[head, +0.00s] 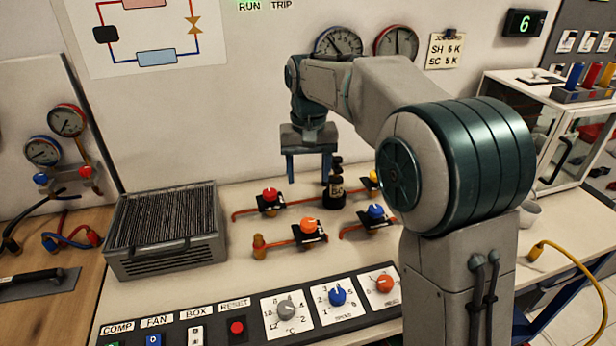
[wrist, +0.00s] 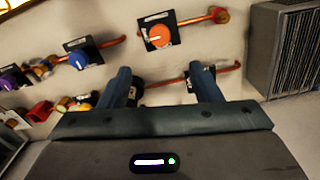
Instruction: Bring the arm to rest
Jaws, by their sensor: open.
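My gripper (head: 308,168) hangs from my arm above the back part of the bench, fingers pointing down and apart, with nothing between them. In the wrist view my gripper (wrist: 165,88) shows two blue fingers spread over the bench top. A red knob valve (head: 270,195) on a copper pipe lies below and left of the fingers. An orange knob valve (head: 308,227) sits nearer the front; it also shows in the wrist view (wrist: 158,36). A blue knob valve (head: 376,211) is to the right. My arm hides part of the right side.
A grey finned box (head: 165,232) stands left on the bench. A control panel (head: 255,318) with knobs and buttons runs along the front. Two gauges (head: 338,42) are on the back wall. A white glass-fronted cabinet (head: 540,120) and a yellow cable (head: 575,262) are at right.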

